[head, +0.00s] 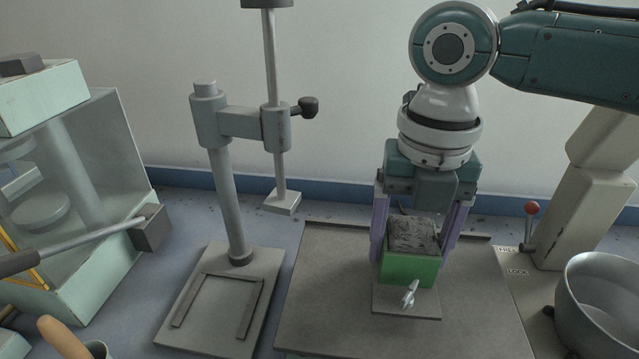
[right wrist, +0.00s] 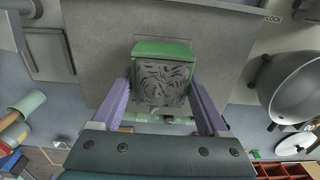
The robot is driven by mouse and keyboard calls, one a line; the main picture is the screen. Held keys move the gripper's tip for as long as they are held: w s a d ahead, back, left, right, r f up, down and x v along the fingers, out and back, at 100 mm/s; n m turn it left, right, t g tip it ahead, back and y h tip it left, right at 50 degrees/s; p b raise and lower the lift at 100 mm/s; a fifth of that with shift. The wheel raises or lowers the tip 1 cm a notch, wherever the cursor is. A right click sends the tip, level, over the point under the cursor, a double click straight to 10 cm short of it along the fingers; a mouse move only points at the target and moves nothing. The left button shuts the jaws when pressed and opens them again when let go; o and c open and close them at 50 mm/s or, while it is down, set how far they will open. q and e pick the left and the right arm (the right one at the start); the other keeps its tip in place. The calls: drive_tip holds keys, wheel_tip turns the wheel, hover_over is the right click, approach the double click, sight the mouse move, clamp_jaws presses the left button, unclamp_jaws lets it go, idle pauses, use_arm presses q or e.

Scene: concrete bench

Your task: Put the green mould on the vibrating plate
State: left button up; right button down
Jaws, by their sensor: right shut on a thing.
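The green mould (head: 408,268) is a box filled to near the top with rough grey material. My right gripper (head: 414,240) is shut on it, one purple finger on each side. The mould is upright over a small grey plate (head: 390,305) with a pale wing nut (head: 410,294) in front, on or above a large grey slab (head: 330,300). I cannot tell whether the mould touches what is below, nor which surface is the vibrating plate. The right wrist view shows the mould (right wrist: 162,82) between the fingers (right wrist: 160,105). My left gripper is not in view.
A metal stand (head: 226,185) with a railed base (head: 220,300) stands left of the slab. A metal bowl (head: 600,305) and a red-knobbed lever (head: 531,225) are at the right. A clear-sided cabinet (head: 75,290) and a grey-headed tool (head: 152,230) are at the left.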

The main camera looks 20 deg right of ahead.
drive_tip(key=shift+f, duration=0.45)
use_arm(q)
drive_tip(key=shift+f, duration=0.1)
use_arm(e)
drive_tip(key=shift+f, duration=0.2)
unclamp_jaws()
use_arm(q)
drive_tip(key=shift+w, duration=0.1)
